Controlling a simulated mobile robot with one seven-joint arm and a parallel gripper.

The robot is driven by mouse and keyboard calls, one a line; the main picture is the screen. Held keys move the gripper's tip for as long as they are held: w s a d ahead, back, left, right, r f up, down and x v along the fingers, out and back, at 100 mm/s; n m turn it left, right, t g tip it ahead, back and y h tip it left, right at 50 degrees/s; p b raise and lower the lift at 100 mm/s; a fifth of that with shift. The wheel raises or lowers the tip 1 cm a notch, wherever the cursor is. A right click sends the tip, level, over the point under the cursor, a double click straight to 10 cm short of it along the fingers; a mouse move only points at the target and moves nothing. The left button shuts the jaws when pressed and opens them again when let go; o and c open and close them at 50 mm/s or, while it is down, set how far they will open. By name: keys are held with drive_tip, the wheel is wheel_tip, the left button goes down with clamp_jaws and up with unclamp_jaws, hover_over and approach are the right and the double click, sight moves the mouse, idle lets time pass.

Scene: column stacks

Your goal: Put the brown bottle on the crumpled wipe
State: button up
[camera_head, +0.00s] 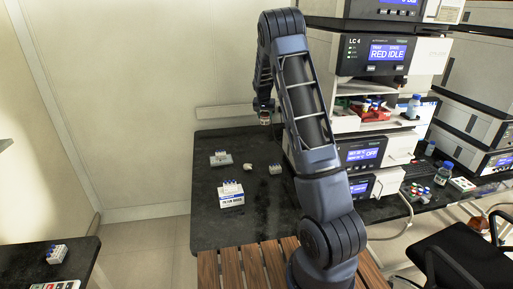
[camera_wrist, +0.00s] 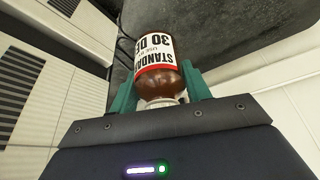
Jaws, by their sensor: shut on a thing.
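My gripper (camera_wrist: 160,88) is shut on the brown bottle (camera_wrist: 162,82), with one green finger on each side of it. The bottle has a white label with dark lettering and a red band, and it appears upside down in the wrist view. In the head view my gripper (camera_head: 264,107) is over the far edge of the black table, and the bottle (camera_head: 265,117) shows only as a small spot there. A small whitish lump, apparently the crumpled wipe (camera_head: 248,167), lies on the table, nearer the camera than the gripper.
Beside the wipe are a grey tray with vials (camera_head: 221,159) and a small vial rack (camera_head: 275,169). A white box (camera_head: 231,200) with vials on top stands in front. Stacked instruments (camera_head: 365,155) stand right of my arm. The table's (camera_head: 210,225) front left is clear.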

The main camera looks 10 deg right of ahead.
drive_tip(key=s+a+r+n, duration=0.2)
drive_tip(key=s+a+r, duration=0.1)
drive_tip(key=s+a, duration=0.85)
hover_over(248, 164)
drive_tip(key=shift+y, duration=0.4)
wheel_tip(248, 164, down, 20)
drive_tip(key=shift+s+d+r, duration=0.1)
drive_tip(key=shift+d+r, duration=0.05)
drive_tip(key=shift+r, duration=0.05)
drive_tip(key=shift+f, duration=0.1)
drive_tip(key=o, duration=1.1)
